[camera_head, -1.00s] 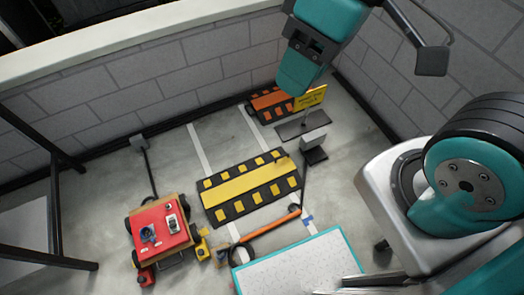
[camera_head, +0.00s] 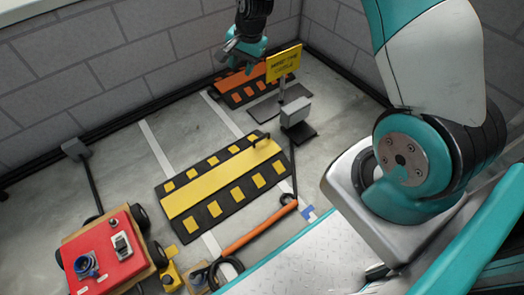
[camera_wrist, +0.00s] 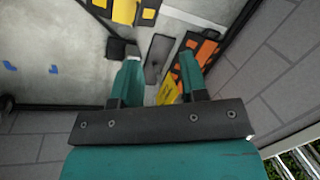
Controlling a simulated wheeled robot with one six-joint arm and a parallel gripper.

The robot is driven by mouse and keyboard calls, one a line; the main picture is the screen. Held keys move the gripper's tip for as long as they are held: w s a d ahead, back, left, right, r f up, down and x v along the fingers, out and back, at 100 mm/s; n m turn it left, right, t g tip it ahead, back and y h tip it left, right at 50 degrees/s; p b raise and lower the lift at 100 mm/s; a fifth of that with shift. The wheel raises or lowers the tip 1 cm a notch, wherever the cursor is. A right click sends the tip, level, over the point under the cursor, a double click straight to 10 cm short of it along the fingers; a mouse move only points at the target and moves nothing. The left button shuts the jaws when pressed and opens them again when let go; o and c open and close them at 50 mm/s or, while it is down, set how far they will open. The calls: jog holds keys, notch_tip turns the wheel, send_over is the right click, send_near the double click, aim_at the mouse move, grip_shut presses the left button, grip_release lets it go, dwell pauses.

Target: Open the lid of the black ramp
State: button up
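The black ramp (camera_head: 222,187) with its yellow stripe and yellow patches lies on the floor in the middle of the head view. A small dark handle (camera_head: 262,139) stands at its right end. The lid looks shut. Part of the ramp shows at the top edge of the wrist view (camera_wrist: 122,11). My gripper (camera_head: 243,50) is in the air beyond the ramp, in front of the orange ramp (camera_head: 240,88) in the head view.
An orange bar (camera_head: 258,229) lies in front. A red-topped cart (camera_head: 104,255) is at the lower left. A grey block wall (camera_head: 140,70) closes the back.

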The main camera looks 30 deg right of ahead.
aim_at(262, 137)
jog(key=w+d+f+m+h+b, duration=0.1)
jog(key=d+f+m+b, duration=0.3)
jog(key=f, duration=1)
jog(key=w+d+f+m+h+b, duration=0.15)
jog(key=d+f+b, duration=0.45)
jog(key=f, duration=0.8)
jog(key=shift+m+y, duration=0.35)
jog(key=shift+y, duration=0.1)
jog(key=w+f+b, duration=0.1)
jog(key=f+b, duration=0.2)
jog(key=f, duration=0.2)
jog(key=w+f+b, duration=0.1)
jog(key=f+b, duration=0.2)
jog(key=f, duration=0.3)
jog(key=f+b, duration=0.3)
jog(key=f, duration=0.2)
jog(key=shift+w+f+b, duration=0.15)
jog(key=shift+w+b, duration=0.15)
jog(key=shift+w, duration=0.1)
grip_shut()
